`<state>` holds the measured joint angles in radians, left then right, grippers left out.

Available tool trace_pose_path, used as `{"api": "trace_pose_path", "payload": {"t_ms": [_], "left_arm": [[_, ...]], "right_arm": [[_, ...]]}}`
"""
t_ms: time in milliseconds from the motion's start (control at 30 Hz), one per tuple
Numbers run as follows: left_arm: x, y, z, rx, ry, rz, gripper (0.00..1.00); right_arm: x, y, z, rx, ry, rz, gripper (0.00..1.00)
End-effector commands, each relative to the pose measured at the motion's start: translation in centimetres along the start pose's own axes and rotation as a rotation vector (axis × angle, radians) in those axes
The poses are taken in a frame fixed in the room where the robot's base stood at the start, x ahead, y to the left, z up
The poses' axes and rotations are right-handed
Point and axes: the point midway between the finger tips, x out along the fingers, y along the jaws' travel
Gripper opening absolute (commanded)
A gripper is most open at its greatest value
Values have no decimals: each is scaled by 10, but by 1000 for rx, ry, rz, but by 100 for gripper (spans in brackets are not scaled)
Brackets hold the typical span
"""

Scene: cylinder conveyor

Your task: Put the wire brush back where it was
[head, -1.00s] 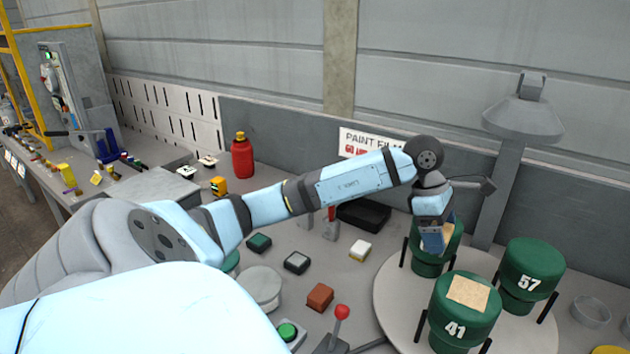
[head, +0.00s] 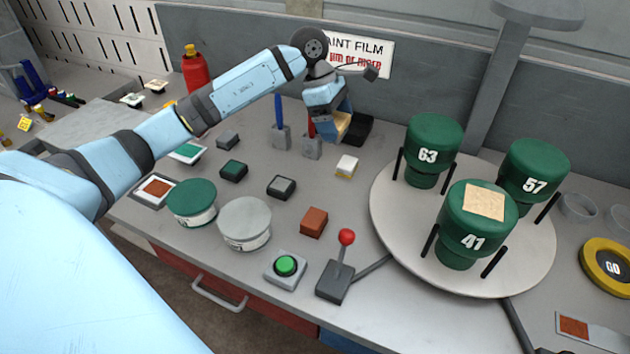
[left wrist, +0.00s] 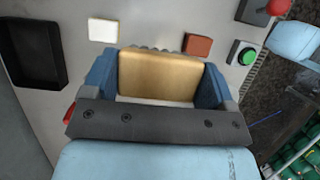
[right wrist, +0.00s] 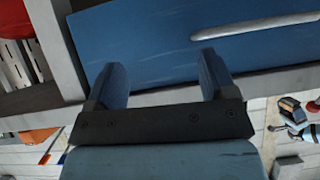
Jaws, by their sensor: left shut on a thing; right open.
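The wire brush (left wrist: 160,75) shows in the left wrist view as a tan block with a grey, ragged edge beyond it. My left gripper (head: 338,122) is shut on it, with one blue finger on each side. In the head view the brush's tan side (head: 337,128) shows below the fingers, in front of the black tray (head: 358,131). The black tray also shows empty at the left of the left wrist view (left wrist: 32,50). The gap between brush and table cannot be judged. My right gripper (right wrist: 162,80) is open and empty, facing a blue drawer front.
Blue and red tools stand in holders (head: 281,138) left of the gripper. A white block (head: 346,166) and a red-brown block (head: 314,222) lie nearby. Green cylinders (head: 433,145) stand on the round turntable (head: 400,255) at right. A red-knobbed lever (head: 340,265) rises at the front.

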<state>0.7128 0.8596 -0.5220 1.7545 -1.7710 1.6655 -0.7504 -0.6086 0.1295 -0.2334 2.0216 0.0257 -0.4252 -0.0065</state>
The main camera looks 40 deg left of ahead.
Motion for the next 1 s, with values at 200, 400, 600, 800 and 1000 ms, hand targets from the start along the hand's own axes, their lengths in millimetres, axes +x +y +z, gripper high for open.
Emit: {"api": "trace_pose_path", "payload": {"t_ms": [200,400,600,800,1000], "left_arm": [[37,-1,-15,-1,0,-7,53],[87,-1,-35,-1,-1,-6,53],[129,0,-53,-1,0,-4,53],[145,0,-60,1,0,-1,53],[166,0,-68,-1,-1,-3,53]], "right_arm": [[-2,0,-2,-1,1,0,77],[-3,0,-3,-4,-1,0,77],[-4,0,-2,-7,-4,0,77],[-4,0,-2,-9,-2,0,77],[-5,0,-4,-10,0,0,77]]}}
